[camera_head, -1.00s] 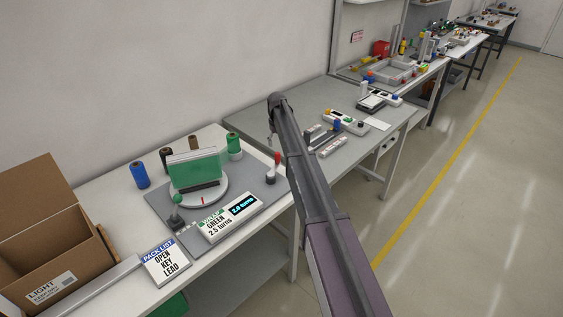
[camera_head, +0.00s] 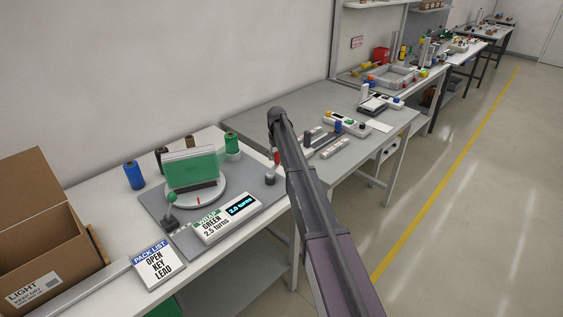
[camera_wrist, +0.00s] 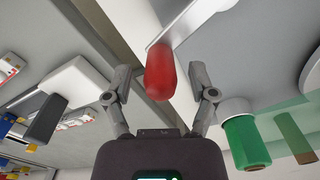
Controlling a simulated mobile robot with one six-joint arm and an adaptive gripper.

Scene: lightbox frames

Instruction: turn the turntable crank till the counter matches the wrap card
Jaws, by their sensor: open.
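The turntable (camera_head: 208,201) bears a green-wrapped upright block (camera_head: 191,166). The crank's red handle (camera_head: 277,158) stands right of it above a dark hub; in the wrist view the red handle (camera_wrist: 160,72) shows between my fingers, with a gap on each side. My gripper (camera_wrist: 160,82) is open; in the head view my arm largely hides it. The counter (camera_head: 240,205) reads 2.0 turns. The wrap card (camera_head: 216,229) beside it reads GREEN, 2.5 turns. A green-knobbed lever (camera_head: 172,198) stands at the turntable's front left.
Blue (camera_head: 134,175) and green (camera_head: 232,146) spools stand behind the turntable, with brown and dark ones between. A pack list card (camera_head: 157,264) and open cardboard box (camera_head: 40,235) are at the left. Another bench with devices (camera_head: 347,124) adjoins at the right.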

